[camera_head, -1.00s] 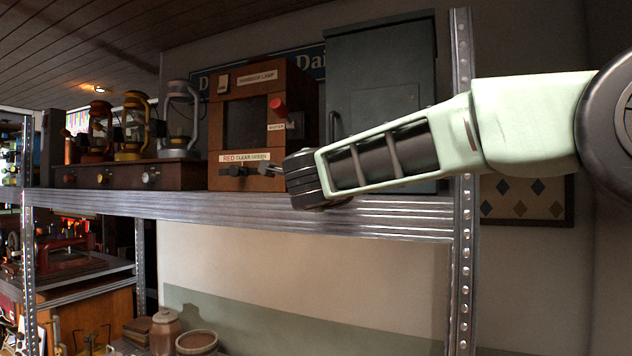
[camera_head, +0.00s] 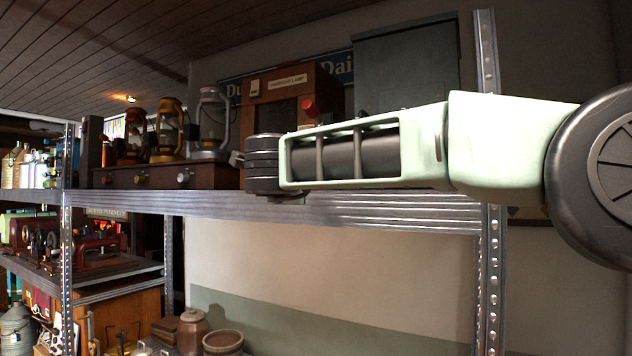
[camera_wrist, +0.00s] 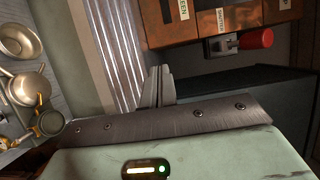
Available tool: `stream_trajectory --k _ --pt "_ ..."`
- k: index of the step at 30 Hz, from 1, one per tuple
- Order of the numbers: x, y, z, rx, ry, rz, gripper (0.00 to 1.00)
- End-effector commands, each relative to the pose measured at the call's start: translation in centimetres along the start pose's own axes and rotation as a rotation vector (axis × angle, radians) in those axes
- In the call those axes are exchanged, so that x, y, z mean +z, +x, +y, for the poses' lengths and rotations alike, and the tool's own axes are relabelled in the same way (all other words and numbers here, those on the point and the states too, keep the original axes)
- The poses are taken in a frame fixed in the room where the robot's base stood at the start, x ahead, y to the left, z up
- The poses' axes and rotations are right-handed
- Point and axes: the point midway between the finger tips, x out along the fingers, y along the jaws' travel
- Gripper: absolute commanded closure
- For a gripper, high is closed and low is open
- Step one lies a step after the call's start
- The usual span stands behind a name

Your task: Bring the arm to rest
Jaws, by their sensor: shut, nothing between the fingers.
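My pale green arm (camera_head: 430,150) reaches in from the right, nearly level, in front of the shelf. My gripper (camera_wrist: 158,74) is shut and empty in the wrist view. In the head view its end (camera_head: 237,158) shows small at the far end of the arm, by the left side of a wooden darkroom lamp box (camera_head: 273,84). The box also fills the top right of the wrist view (camera_wrist: 205,55), with its red knob (camera_wrist: 258,38). My arm hides the lower front of the box in the head view. I cannot tell how far apart gripper and box are.
A metal shelf (camera_head: 380,208) runs below my arm, with an upright post (camera_head: 488,130) at right. Lanterns (camera_head: 168,130) stand left on a wooden base (camera_head: 140,178). A dark grey cabinet (camera_head: 405,70) stands behind my arm. Pots (camera_head: 222,342) sit lower down.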

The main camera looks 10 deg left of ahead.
Motion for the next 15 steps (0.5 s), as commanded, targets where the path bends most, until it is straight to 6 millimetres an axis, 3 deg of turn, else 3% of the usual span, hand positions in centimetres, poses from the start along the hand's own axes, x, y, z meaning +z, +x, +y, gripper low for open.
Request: stream_trajectory --k 10,13,15 --pt "1.3 -0.8 0.6 -0.022 -0.053 -0.056 1.0" --pt "2.5 -2.1 2.4 -0.06 -0.171 -0.178 1.0" --pt "3.8 -3.9 4.7 -0.084 -0.292 -0.305 1.0"
